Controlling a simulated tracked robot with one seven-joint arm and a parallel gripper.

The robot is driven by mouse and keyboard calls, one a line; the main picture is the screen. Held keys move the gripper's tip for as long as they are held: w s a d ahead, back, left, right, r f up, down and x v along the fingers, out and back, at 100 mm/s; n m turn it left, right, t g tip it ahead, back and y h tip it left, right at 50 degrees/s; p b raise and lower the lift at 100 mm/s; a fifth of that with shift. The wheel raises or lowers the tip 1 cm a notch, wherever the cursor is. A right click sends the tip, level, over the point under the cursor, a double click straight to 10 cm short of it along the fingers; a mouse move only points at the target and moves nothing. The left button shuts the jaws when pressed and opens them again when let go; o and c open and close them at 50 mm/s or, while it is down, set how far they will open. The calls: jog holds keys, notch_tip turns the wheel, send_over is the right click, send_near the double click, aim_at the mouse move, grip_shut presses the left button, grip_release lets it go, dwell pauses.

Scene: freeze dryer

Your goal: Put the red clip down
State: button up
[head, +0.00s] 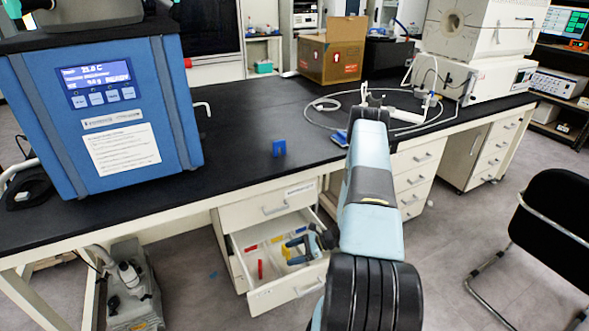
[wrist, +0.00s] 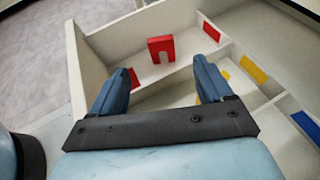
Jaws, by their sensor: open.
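The red clip (wrist: 160,48) is a small upright block with a notch in its lower edge. In the wrist view it stands in a compartment of the open white drawer (wrist: 85,60), near a wall. In the head view a red piece that looks like this clip (head: 260,269) shows in the drawer's front left part. My gripper (wrist: 163,80) is open and empty, its two blue fingers apart on either side of the line to the clip and not touching it. In the head view my gripper (head: 289,251) is low over the drawer, reaching in from the right.
Red patches (wrist: 211,31), a yellow patch (wrist: 253,68) and a blue patch (wrist: 305,121) mark the drawer's compartments, split by thin walls. A blue clip (head: 279,147) stands on the black bench (head: 235,140). The blue freeze dryer (head: 150,110) is at left.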

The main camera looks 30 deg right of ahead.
jog(key=a+r+n+g+h, duration=0.15)
jog(key=r+n, duration=0.25)
jog(key=r, duration=0.9)
jog(key=w+a+r+n+g+h, duration=0.1)
jog(key=a+r+n+g, duration=0.2)
jog(key=r, duration=1)
jog(key=a+r+n+g+h, duration=0.15)
jog(key=r+n, duration=0.45)
jog(key=r, duration=0.7)
jog(key=s+a+r+n+t+h, duration=0.1)
jog(key=s+a+r+n+h, duration=0.1)
jog(key=s+r, duration=0.35)
jog(key=s+a+r+n+t+h, duration=0.1)
jog(key=s+a+r+n+h, duration=0.15)
jog(key=r, duration=0.65)
jog(key=s+r+n+t+h, duration=0.2)
jog(key=s+r, duration=0.3)
jog(key=s, duration=0.3)
jog(key=s+r+n+t+h, duration=0.2)
jog(key=s+r, duration=0.3)
jog(key=s, duration=0.3)
jog(key=shift+s+r+n+t, duration=0.3)
jog(key=shift+r+n, duration=0.05)
jog(key=shift+n, duration=0.1)
